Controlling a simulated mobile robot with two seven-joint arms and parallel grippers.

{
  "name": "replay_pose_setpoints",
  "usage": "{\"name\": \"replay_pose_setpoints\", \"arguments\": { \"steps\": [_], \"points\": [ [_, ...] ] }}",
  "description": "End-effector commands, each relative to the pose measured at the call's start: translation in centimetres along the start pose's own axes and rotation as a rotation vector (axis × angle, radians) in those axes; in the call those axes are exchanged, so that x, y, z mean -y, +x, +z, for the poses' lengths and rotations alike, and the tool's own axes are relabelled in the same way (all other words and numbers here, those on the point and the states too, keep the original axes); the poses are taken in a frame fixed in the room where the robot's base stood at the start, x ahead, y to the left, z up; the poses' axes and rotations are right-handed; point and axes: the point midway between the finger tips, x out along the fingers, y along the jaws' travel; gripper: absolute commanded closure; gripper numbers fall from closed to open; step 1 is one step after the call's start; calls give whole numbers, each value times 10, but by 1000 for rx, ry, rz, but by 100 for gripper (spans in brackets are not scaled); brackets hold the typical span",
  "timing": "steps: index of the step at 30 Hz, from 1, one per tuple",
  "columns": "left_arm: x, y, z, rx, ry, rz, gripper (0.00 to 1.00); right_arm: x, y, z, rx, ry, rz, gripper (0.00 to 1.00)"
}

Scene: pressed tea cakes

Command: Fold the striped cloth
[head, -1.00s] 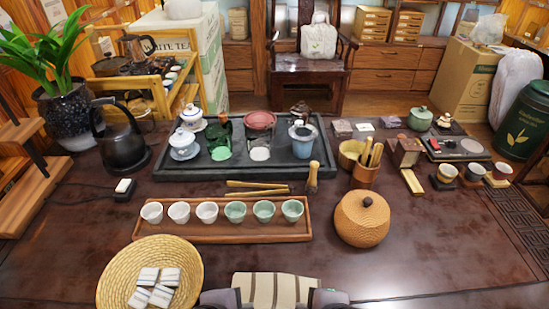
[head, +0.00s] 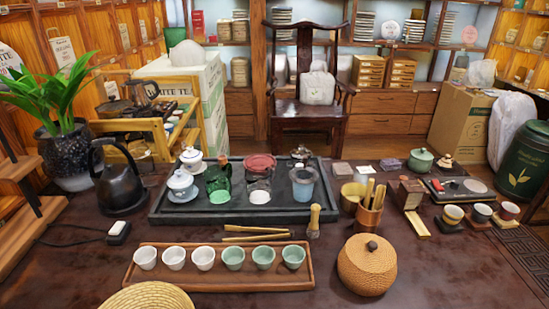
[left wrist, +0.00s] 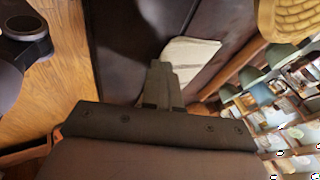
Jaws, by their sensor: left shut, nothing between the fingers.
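A pale piece of cloth (left wrist: 192,53), probably the striped cloth, lies on the dark table in the left wrist view. Its stripes cannot be made out there, and part of it is hidden behind my fingers. My left gripper (left wrist: 162,66) is shut and empty, with its fingertips at the near side of the cloth; whether they touch it I cannot tell. The cloth and both grippers are outside the head view now. My right gripper is in neither view.
A woven round tray (head: 150,297) lies at the near left, and a long wooden tray (head: 215,280) holds several cups. A lidded woven jar (head: 366,265) stands to its right. The dark tea tray (head: 225,215) with teaware is behind.

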Motion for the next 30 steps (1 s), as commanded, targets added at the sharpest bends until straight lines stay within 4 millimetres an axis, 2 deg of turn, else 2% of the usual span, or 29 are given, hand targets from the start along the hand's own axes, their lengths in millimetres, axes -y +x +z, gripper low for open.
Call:
{"name": "replay_pose_setpoints", "arguments": {
  "steps": [5,12,16,30],
  "points": [
    [2,-3,-1,-1,0,-1,100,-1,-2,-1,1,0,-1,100],
    [27,-47,-18,-6,0,-5,100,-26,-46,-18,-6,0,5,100],
    [36,-63,-23,-2,0,-3,100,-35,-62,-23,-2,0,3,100],
    [36,-67,-24,1,0,1,100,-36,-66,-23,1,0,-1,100]
  ]
}}
